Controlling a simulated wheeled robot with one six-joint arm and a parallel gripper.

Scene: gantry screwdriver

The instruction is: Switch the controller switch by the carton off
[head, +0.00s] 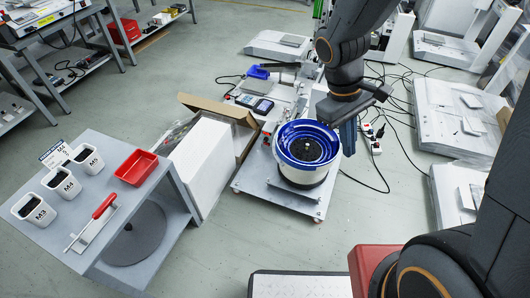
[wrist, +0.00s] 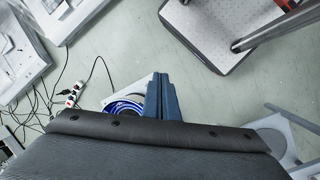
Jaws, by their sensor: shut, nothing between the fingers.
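A controller (head: 255,104) with a small screen sits on the white machine base, just right of the open carton (head: 222,108). Its switch is too small to make out. My gripper (head: 348,138) hangs beside the right rim of the blue vibratory bowl (head: 307,146), to the right of the controller and apart from it. Its blue-grey fingers are together and empty; they also show in the wrist view (wrist: 160,95), in front of the bowl (wrist: 122,106). The controller and carton are not visible in the wrist view.
A grey cart (head: 150,215) at left holds white screw cups (head: 62,181), a red tray (head: 136,167) and a red-handled tool (head: 104,207). A white panel (head: 205,165) stands before the carton. A power strip (head: 371,138) and cables lie right of the bowl.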

